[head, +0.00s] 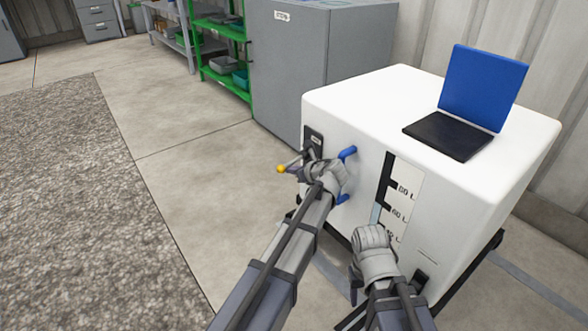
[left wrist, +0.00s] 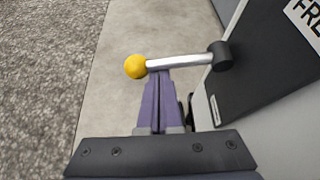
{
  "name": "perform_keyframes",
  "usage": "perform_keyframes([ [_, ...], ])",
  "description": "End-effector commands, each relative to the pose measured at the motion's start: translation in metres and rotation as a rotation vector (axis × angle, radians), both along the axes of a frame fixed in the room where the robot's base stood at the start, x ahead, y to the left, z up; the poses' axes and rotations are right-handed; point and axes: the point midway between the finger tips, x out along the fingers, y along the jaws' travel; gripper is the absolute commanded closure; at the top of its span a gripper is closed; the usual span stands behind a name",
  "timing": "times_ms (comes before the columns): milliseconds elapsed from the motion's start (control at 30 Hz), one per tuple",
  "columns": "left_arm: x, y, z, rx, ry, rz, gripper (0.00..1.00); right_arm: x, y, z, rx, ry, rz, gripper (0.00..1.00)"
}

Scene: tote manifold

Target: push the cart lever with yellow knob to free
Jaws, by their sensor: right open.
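The cart lever is a silver rod (left wrist: 185,62) with a yellow knob (left wrist: 136,66) at its left end and a black pivot on a dark plate (left wrist: 265,65). In the head view the yellow knob (head: 281,169) sticks out left from the front of the white cart (head: 350,110). My left gripper (head: 300,170) is at the lever. In the left wrist view its purple fingers (left wrist: 162,75) are together, with tips at the rod just right of the knob; contact is not certain. My right gripper (head: 368,238) is before the cart's lower front, its fingers mostly hidden.
A blue and black laptop-like thing (head: 484,85) stands on the cart. Blue handle parts (head: 348,153) show beside my left gripper. Behind are a grey cabinet (head: 285,70) and a green shelf (head: 222,60). The floor left of the cart is clear.

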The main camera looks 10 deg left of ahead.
Motion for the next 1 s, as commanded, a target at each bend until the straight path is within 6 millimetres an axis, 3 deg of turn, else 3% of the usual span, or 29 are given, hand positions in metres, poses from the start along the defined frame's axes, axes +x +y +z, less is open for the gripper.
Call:
perform_keyframes([
  [400, -0.001, 0.001, 0.023, 0.009, 0.01, 0.0, 1.0, 0.0, 0.0, 0.023, 0.0, 0.001, 0.0, 0.5],
  [1000, 0.001, 0.0, 0.029, 0.009, 0.009, 0.0, 1.0, 0.0, 0.0, 0.029, -0.001, 0.002, 0.0, 0.5],
])
